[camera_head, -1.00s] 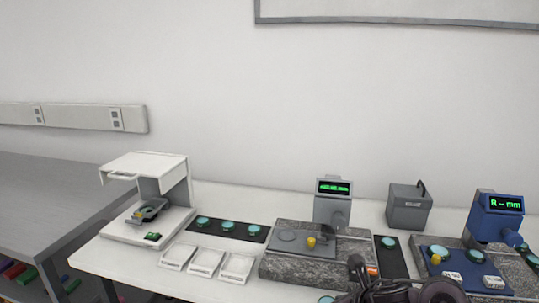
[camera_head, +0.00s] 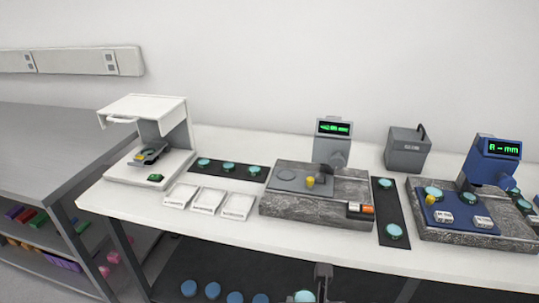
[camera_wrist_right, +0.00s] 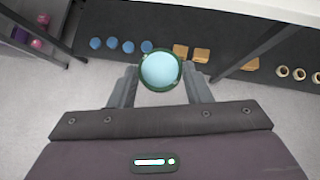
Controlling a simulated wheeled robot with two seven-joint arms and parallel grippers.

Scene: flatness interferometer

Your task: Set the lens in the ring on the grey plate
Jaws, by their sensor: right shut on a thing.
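The grey plate (camera_head: 340,187) lies on a granite block of the middle instrument. A flat round ring (camera_head: 287,175) is at its left, with a yellow knob (camera_head: 310,181) to the right; no lens shows in the ring. My right gripper (camera_wrist_right: 160,78) is shut on a light blue lens (camera_wrist_right: 160,70) with a dark green rim. In the head view my right gripper (camera_head: 322,282) is at the bottom edge, in front of and below the table, with a teal lens (camera_head: 304,296) beside it, partly cut off. My left gripper is not in view.
A blue-plated instrument (camera_head: 460,212) stands right, a white one (camera_head: 145,140) at far left. The table's front edge (camera_head: 250,234) lies between my gripper and the plate.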

